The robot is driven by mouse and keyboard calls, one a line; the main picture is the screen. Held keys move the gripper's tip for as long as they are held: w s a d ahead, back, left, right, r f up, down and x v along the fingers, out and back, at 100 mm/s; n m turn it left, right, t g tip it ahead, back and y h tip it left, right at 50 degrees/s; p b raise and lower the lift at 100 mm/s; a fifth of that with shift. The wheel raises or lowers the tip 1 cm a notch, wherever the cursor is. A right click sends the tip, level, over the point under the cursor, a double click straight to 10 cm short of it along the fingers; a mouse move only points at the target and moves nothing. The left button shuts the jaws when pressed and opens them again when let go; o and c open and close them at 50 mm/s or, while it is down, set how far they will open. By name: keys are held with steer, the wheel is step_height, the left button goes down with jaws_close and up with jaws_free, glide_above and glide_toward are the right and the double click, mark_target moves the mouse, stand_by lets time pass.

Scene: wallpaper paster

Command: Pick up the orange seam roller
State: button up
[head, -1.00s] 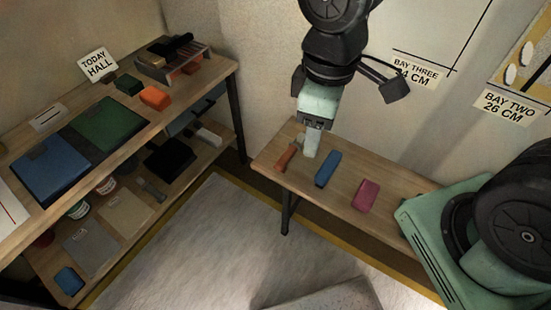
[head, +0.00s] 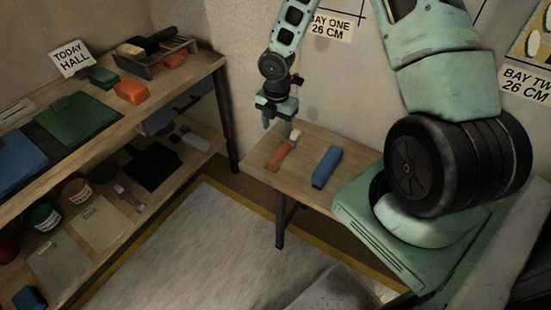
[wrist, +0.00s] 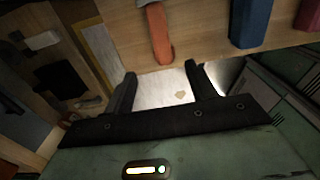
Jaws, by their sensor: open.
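The orange seam roller (head: 281,157) lies on the small wooden bench, its pale head toward the back. Its orange handle also shows in the wrist view (wrist: 160,35), beyond and slightly above the fingertips. My gripper (head: 277,124) is open and empty, fingers pointing down, over the back left part of the bench near the roller in the head view. In the wrist view my two fingers (wrist: 160,74) are spread, with nothing between them but pale floor. The roller's far end is cut off in the wrist view.
A blue block (head: 326,166) lies right of the roller; a magenta piece (wrist: 308,15) shows beyond it in the wrist view. The wooden shelf unit (head: 200,88) at left holds an orange block (head: 131,91), a tool tray and several other things. The wall is close behind the bench.

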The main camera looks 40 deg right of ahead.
steer(key=b, duration=0.1)
glide_above(277, 155)
step_height(277, 155, down, 8)
steer(key=shift+w+r, duration=0.15)
steer(key=shift+f+b, duration=0.4)
steer(key=shift+f, duration=2.45)
steer(key=shift+f, duration=0.25)
steer(key=c, duration=1.1)
steer(key=shift+o, duration=0.2)
step_height(277, 155, up, 11)
steer(key=shift+f+p, duration=0.2)
steer(key=shift+p, duration=0.6)
